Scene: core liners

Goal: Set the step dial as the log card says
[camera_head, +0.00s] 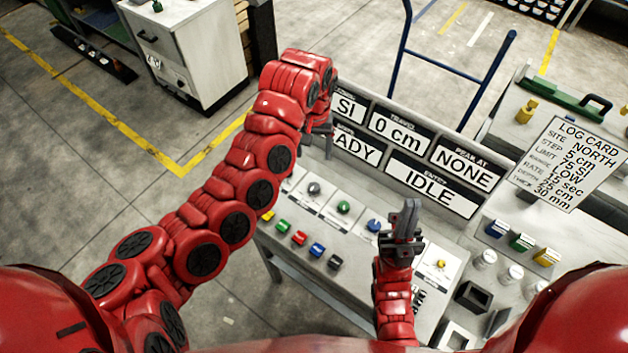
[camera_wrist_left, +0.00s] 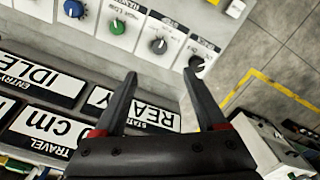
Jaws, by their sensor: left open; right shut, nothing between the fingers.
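The log card (camera_head: 570,162) stands at the right; its STEP line reads 5 cm. The sloped console (camera_head: 345,235) carries a row of knobs. A grey knob (camera_head: 314,188) also shows in the left wrist view (camera_wrist_left: 158,46), just beyond the fingertips; its label looks like STEP but is small, and its setting is unreadable. My left gripper (camera_head: 327,148) is open above the console's back left, in front of the displays; its fingers show in the wrist view (camera_wrist_left: 160,76), empty and apart from the knobs. My right gripper (camera_head: 408,212) is shut and empty over the console's right part.
Display plates behind the knobs include TRAVEL 0 cm (camera_head: 397,133), PEAK AT NONE (camera_head: 465,168) and ENTRY IDLE (camera_head: 432,187). Green (camera_head: 343,207) and blue (camera_head: 374,225) knobs neighbour the grey one. A black knob (camera_wrist_left: 196,62) lies near the left gripper's finger. Several coloured buttons line the console front.

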